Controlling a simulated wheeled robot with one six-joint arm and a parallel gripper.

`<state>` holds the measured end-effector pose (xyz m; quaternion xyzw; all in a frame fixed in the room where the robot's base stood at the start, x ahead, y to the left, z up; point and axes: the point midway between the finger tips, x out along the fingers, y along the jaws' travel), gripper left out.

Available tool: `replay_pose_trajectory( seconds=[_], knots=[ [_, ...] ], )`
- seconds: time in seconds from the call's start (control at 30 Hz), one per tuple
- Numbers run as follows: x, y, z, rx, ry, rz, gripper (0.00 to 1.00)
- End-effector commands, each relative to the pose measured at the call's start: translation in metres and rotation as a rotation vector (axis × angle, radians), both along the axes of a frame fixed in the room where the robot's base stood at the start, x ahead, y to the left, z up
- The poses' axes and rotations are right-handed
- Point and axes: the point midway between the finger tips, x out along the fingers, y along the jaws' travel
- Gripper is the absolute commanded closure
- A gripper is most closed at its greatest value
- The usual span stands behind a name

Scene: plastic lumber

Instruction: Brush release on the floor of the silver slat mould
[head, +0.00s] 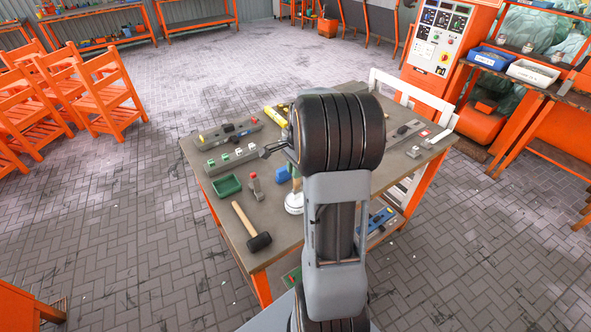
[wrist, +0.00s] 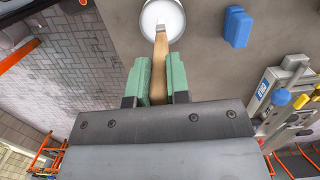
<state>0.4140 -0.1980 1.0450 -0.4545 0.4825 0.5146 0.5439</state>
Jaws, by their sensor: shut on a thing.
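My gripper (wrist: 159,62) has its two green fingers shut on the wooden handle of a brush (wrist: 159,48). The brush head points at a round white pot (wrist: 148,17) at the top of the wrist view. Its tip lies over or in the pot; I cannot tell which. In the head view the pot (head: 294,205) stands on the table, left of my arm. A silver metal mould (wrist: 268,97) with a blue label shows at the right of the wrist view, apart from the gripper. It seems hidden behind my arm in the head view, and its floor is not clear.
The table (head: 218,207) also carries a black-headed mallet (head: 258,241), a green tray (head: 227,186), a blue block (wrist: 236,27) and grey bars (head: 232,160). A white chair (head: 385,78) stands behind the table.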

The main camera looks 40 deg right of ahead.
Motion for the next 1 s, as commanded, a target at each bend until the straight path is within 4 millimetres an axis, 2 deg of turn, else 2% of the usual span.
replay_pose_trajectory(
  seconds=[0.1,0.6,1.0],
  knots=[
    [0.0,0.0,0.015,-0.001,-0.002,0.0,1.0],
    [0.001,0.0,0.057,-0.001,-0.002,0.0,1.0],
    [0.001,0.0,0.059,-0.001,-0.002,0.0,1.0]
  ],
)
